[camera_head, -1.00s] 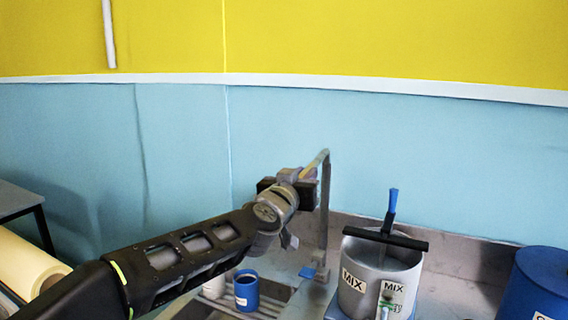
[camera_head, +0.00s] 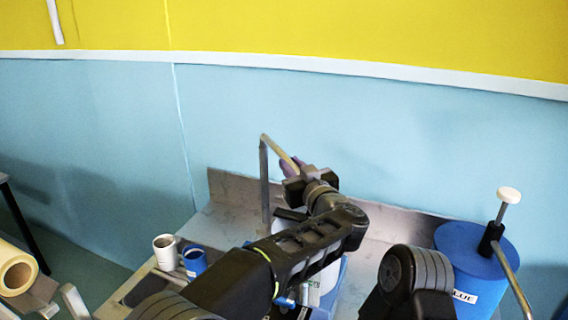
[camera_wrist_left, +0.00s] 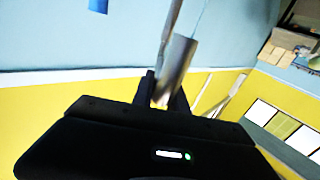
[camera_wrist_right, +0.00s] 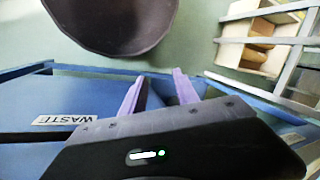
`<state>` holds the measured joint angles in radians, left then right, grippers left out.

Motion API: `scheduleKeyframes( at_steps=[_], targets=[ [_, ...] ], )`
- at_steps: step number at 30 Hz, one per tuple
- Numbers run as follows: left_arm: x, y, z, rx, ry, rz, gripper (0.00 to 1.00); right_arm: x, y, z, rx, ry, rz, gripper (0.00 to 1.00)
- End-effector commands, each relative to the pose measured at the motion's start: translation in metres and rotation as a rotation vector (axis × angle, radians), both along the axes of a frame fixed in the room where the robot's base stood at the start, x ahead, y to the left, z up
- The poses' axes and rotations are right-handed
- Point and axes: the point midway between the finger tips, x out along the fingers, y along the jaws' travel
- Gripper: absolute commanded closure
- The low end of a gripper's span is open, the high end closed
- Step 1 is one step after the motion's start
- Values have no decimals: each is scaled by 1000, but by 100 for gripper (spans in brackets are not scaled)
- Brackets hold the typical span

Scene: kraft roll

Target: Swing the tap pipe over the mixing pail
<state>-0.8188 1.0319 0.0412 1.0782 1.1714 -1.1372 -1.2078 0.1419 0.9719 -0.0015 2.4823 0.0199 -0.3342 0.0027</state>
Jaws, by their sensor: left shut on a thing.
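The tap pipe (camera_head: 264,185) rises from the sink area, and its upper spout runs right and toward me. My left gripper (camera_head: 295,178) is shut on the spout near its free end; the left wrist view shows the metal pipe (camera_wrist_left: 176,68) between the fingers. My right gripper (camera_wrist_right: 158,92) is open and empty, near a blue bin marked WASTE (camera_wrist_right: 90,95).
A blue glue drum (camera_head: 455,262) with a pump stands to the right. A kraft roll (camera_head: 18,272) lies at far left. A wall backs the counter.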

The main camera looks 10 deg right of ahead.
Motion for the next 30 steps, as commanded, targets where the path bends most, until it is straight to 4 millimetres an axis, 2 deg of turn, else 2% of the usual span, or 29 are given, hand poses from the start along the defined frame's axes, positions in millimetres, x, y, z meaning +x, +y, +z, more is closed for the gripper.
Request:
scheduleKeyframes(
  at_steps=[18,19,25,30],
  targets=[
    [2,-6,0,-2,0,36,100,0,0,2,0,0,0,64],
    [2,-6,0,-2,0,36,78,0,0,2,0,0,0,64],
    [2,-6,0,-1,0,36,62,0,0,2,0,0,0,64],
    [2,-6,0,-1,0,36,60,0,0,2,0,0,0,64]
  ],
)
